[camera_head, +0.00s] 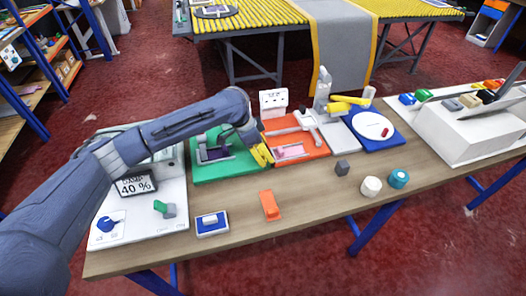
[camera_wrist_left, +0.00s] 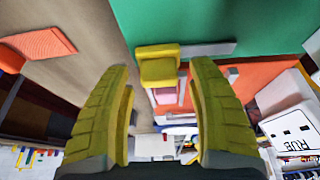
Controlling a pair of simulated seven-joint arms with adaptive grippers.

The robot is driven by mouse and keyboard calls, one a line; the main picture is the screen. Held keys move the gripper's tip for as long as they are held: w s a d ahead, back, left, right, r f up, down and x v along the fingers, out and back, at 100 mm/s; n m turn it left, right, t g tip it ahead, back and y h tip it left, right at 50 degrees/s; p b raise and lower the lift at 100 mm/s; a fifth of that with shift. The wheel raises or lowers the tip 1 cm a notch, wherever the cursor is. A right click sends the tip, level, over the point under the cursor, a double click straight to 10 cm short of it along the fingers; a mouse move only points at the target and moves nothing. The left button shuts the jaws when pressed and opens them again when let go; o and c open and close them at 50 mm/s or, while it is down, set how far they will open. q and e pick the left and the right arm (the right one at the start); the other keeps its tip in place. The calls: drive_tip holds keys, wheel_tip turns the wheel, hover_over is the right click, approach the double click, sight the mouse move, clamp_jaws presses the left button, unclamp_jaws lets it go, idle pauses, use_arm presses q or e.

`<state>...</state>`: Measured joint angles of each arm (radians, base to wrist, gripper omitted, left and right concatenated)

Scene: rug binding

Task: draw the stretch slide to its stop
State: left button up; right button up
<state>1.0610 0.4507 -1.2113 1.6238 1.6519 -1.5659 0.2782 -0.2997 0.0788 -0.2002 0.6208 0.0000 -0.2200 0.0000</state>
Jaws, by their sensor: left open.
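My left gripper (camera_head: 262,156) hangs over the border between the green board (camera_head: 203,176) and the orange board (camera_head: 309,143). In the left wrist view the gripper (camera_wrist_left: 159,66) is open, one finger on each side of a yellow block-shaped handle (camera_wrist_left: 157,70). The handle joins a grey bar (camera_wrist_left: 210,48) by the green board's edge and looks like the stretch slide's handle. A gap shows on both sides of it; contact is not visible. In the head view my fingers hide the handle. My right gripper is in neither view.
A white clamp arm (camera_head: 305,119) and a pink piece (camera_head: 290,151) are on the orange board. Right of it stand a grey post device (camera_head: 322,88) and a blue board (camera_head: 386,141). An orange block (camera_head: 270,205) and a dark cube (camera_head: 342,168) lie on the table in front.

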use_arm(q)
drive_tip(key=v, duration=1.2)
drive_tip(key=shift+r, duration=0.1)
